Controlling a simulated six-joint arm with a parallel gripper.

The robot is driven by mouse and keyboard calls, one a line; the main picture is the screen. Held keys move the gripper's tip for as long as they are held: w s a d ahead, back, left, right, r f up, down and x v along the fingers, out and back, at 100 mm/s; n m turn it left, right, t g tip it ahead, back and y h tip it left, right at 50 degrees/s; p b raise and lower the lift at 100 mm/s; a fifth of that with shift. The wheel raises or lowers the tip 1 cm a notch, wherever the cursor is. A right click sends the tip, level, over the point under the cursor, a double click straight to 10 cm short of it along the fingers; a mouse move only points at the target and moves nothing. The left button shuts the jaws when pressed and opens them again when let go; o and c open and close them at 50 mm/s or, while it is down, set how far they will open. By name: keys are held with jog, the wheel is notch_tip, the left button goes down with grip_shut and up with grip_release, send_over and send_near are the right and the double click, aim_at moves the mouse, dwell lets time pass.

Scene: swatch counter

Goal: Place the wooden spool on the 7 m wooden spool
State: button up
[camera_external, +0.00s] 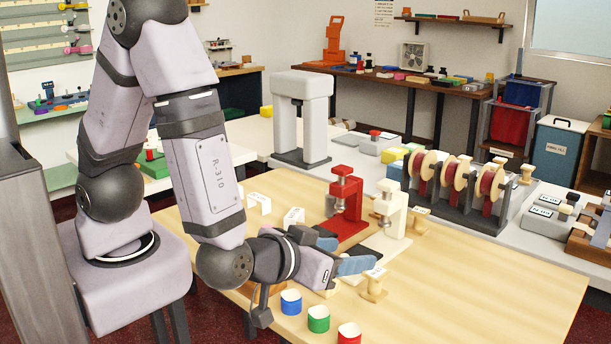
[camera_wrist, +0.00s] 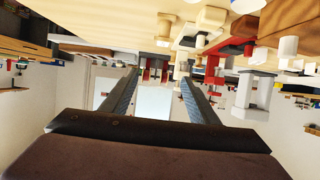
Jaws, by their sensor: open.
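A small wooden spool (camera_external: 374,286) stands upright at the right of the table, just past my gripper, with a white label at its top that I cannot read. Another wooden spool (camera_external: 420,222) stands farther back, beside the white press. I cannot tell which one is the 7 m spool. My gripper (camera_external: 354,250) is open and empty, low over the table, its two blue-grey fingers spread and pointing right, with the nearer spool close to the near finger. In the wrist view the open fingers (camera_wrist: 159,76) have nothing between them; the scene appears upside down and spool-like shapes show at the top.
A red press (camera_external: 345,205) and a white press (camera_external: 391,212) stand just behind my gripper. Blue (camera_external: 291,302), green (camera_external: 318,319) and red (camera_external: 349,334) cups line the front. A ribbon rack (camera_external: 455,197) stands behind. The table's right front is clear.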

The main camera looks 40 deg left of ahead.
notch_tip(320, 180, up, 6)
jog(key=n+g+h+b, duration=0.2)
jog(key=n+g+h, duration=0.8)
jog(key=n, duration=0.4)
send_over(376, 271)
jog(key=d, duration=0.1)
jog(key=shift+g+y, duration=0.4)
jog(key=shift+g, duration=0.2)
jog(key=f, duration=0.7)
jog(key=shift+w+d, duration=0.2)
jog(key=shift+w, duration=0.15)
jog(key=a+r+n+g+h, duration=0.2)
jog(key=a+r+n+h, duration=0.2)
jog(key=a+r, duration=0.35)
jog(key=f, duration=1.1)
jog(key=shift+s+a+f, duration=0.1)
jog(key=shift+s+a, duration=0.05)
jog(key=shift+s, duration=0.15)
jog(key=shift+f, duration=0.55)
jog(key=shift+x, duration=0.9)
jog(key=shift+f+p+x, duration=0.15)
jog(key=shift+p+x, duration=0.4)
jog(key=shift+x, duration=0.85)
jog(key=shift+f+p+x, duration=0.15)
jog(key=shift+p+x, duration=0.35)
jog(key=shift+x, duration=0.9)
